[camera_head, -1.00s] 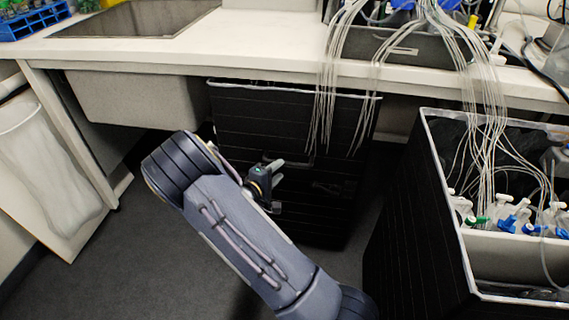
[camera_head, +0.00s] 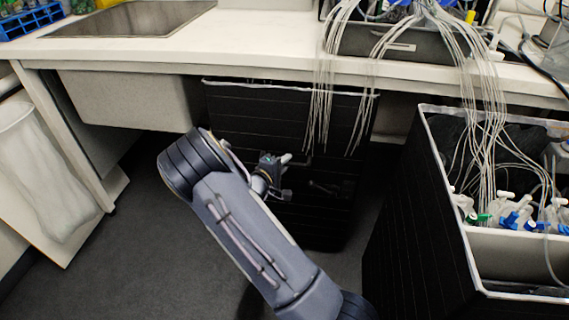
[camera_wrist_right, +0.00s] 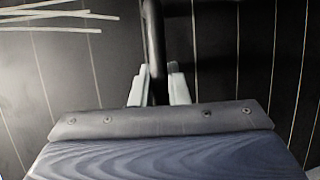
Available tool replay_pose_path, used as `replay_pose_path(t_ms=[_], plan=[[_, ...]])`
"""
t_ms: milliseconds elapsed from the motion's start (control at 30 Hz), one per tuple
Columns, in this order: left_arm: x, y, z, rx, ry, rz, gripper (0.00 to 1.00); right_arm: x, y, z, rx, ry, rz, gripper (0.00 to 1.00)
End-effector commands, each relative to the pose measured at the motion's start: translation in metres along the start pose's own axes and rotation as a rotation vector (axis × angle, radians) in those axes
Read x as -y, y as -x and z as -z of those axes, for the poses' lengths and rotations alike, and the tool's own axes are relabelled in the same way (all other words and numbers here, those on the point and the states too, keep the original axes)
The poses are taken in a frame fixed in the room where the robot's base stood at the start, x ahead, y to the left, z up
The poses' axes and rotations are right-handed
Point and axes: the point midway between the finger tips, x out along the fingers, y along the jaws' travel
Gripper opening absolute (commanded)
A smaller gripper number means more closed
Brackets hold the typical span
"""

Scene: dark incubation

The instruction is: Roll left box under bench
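The left box (camera_head: 240,115) is a tall black box with pale seams and a light rim, standing under the bench (camera_head: 270,50). Its front carries a dark handle, partly hidden by my arm; in the right wrist view a dark bar (camera_wrist_right: 156,50) runs upright between my fingers. My right gripper (camera_head: 286,176) is at the front of this box, its two fingers apart. In the right wrist view the gripper (camera_wrist_right: 157,88) has one finger on each side of the bar; contact is not clear. My left gripper is out of view.
A second black box (camera_head: 415,210), open on top with tubes and bottles inside, stands at right. Thin tubes (camera_head: 325,100) hang over the bench edge. A bench leg and a white bin (camera_head: 45,180) are at left. Dark floor (camera_head: 130,260) is free at lower left.

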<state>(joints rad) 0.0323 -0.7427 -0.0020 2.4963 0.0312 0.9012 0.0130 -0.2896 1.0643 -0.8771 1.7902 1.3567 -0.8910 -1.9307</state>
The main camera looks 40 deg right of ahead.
Motion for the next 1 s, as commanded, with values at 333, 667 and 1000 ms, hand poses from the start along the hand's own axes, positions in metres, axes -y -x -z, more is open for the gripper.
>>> replay_pose_path(t_ms=[333, 667, 1000], plan=[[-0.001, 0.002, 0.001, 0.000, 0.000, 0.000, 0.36, -0.001, -0.003, 0.001, 0.001, 0.000, 0.001, 0.00], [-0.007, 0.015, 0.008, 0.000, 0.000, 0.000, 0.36, -0.011, -0.040, 0.016, 0.000, -0.002, -0.002, 0.00], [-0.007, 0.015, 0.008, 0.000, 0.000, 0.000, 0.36, -0.009, -0.045, 0.019, -0.001, 0.000, 0.000, 0.00]])
